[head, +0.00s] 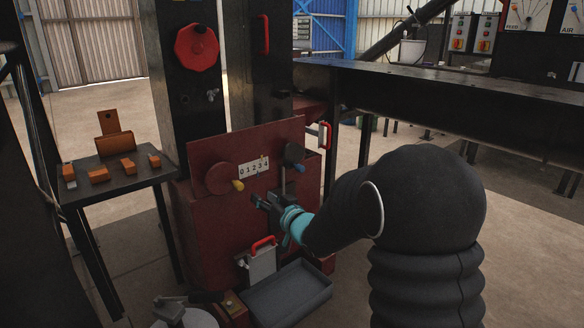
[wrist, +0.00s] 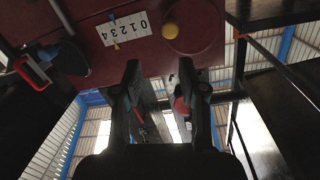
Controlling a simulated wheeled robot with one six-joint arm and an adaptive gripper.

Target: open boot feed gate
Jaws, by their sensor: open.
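No label marks the boot feed gate, so I cannot tell for sure which part it is. A grey plate with a red handle (head: 262,262) stands upright low on the front of the red press housing (head: 205,215). Above it, the red panel carries a 0-to-4 scale (head: 253,167), a red disc with a yellow knob (head: 238,185) and a dark round knob (head: 293,155). My gripper (head: 259,200) is open and empty in front of the panel, below the scale. In the wrist view, the scale (wrist: 129,29) and yellow knob (wrist: 171,31) appear inverted beyond the open fingers (wrist: 160,70).
A grey tray (head: 288,295) lies on the floor below the plate. A side table (head: 110,180) with several orange blocks stands left. A red-handled lever (head: 325,135) projects at the housing's right. A dark beam (head: 440,95) runs across the right. Open floor lies beyond it.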

